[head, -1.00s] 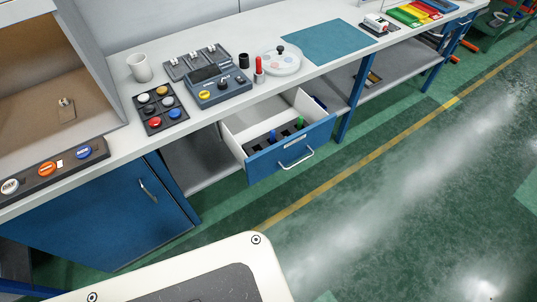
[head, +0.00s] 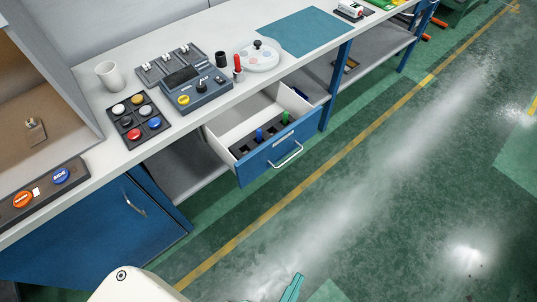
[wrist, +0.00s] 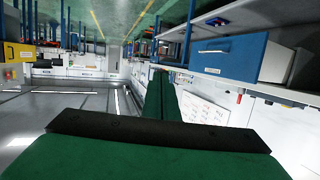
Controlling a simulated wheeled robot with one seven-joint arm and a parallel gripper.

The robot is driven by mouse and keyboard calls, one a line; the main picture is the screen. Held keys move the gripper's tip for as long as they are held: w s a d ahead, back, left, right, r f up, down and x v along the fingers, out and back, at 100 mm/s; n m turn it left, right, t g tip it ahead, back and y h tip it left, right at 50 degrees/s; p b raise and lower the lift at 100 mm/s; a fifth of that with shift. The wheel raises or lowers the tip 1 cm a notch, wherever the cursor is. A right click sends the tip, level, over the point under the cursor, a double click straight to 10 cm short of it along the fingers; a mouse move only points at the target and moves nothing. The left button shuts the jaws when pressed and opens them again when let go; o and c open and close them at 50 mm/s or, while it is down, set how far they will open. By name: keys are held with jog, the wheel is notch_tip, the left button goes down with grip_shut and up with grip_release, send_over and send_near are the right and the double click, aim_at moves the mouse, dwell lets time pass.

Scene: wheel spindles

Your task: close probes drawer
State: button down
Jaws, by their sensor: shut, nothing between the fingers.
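The probes drawer (head: 285,150) is pulled out below the workbench, with a blue front, a label and a silver handle (head: 287,156). Inside, a dark rack holds a blue probe (head: 259,134) and a green probe (head: 285,118). In the wrist view, which looks upside down, a blue drawer front (wrist: 222,58) shows at the upper right. My gripper (head: 294,284) shows at the bottom of the head view, well in front of the drawer and apart from it. Its green fingers (wrist: 161,95) are together and empty in the wrist view.
The workbench top holds a white mug (head: 110,75), a button panel (head: 139,122), a control box (head: 197,91) and a blue mat (head: 305,31). A blue cabinet (head: 85,230) stands left of the drawer. The green floor before the drawer is clear.

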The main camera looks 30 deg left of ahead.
jog(key=w+a+f+m+g, duration=0.1)
jog(key=w+f+m+g, duration=0.1)
jog(key=w+f, duration=0.35)
jog(key=w+f+m+g, duration=0.1)
jog(key=w+f+m, duration=0.2)
jog(key=f, duration=0.5)
jog(key=n+g+y, duration=0.1)
jog(key=g+y, duration=0.6)
jog(key=y, duration=0.7)
send_near(278, 152)
jog(key=shift+n, duration=0.3)
jog(key=x, duration=0.4)
jog(key=shift+w+a+f, duration=0.15)
jog(key=shift+a+f, duration=0.1)
jog(key=shift+f, duration=0.05)
jog(key=shift+w+a, duration=0.3)
jog(key=shift+a, duration=0.5)
